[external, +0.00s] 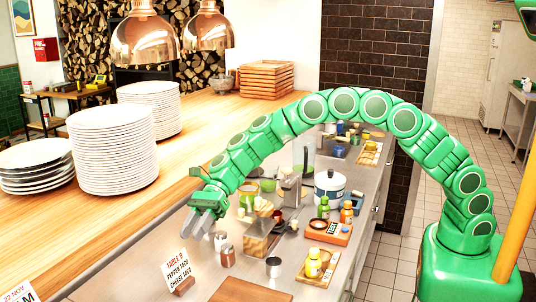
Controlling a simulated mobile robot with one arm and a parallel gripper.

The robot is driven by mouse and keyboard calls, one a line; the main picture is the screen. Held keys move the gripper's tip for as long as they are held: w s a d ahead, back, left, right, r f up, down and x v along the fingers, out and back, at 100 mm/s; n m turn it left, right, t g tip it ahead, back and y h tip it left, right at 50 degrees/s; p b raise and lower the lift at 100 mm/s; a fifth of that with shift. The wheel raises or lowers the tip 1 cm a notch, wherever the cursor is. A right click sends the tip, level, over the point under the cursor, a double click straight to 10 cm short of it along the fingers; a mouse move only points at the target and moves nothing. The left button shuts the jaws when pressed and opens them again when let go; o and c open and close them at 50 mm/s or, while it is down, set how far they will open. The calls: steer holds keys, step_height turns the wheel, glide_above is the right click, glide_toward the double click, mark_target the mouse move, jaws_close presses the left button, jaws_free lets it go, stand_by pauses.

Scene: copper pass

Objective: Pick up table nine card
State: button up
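The table nine card (178,266) is a white card reading "TABLE 9, PEPPER TACO, CHEESE TACO". It stands upright in a small wooden holder (183,286) on the steel counter, at the lower left of the external view. My green gripper (204,229) hangs above and slightly to the right of the card, apart from it. Its grey fingertips point down and look spread, with nothing visible between them.
Two small shakers (228,256) and a metal cup (273,267) stand right of the card. A wooden board (250,291) lies in front. Another card (18,293) is at the lower-left corner. Stacked plates (113,150) stand on the wooden shelf (110,215) behind; copper lamps (145,42) hang above.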

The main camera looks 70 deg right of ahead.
mark_target(173, 258)
steer(key=shift+m, duration=0.3)
steer(key=shift+w+f+x, duration=0.1)
steer(key=shift+w+x, duration=0.15)
steer(key=shift+x, duration=1.2)
steer(key=shift+w+f+x, duration=0.1)
steer(key=shift+w+x, duration=0.2)
steer(key=shift+x, duration=1.2)
steer(key=shift+w+f+x, duration=0.15)
steer(key=shift+w+x, duration=0.1)
steer(key=shift+x, duration=1.2)
steer(key=shift+d, duration=0.15)
jaws_close()
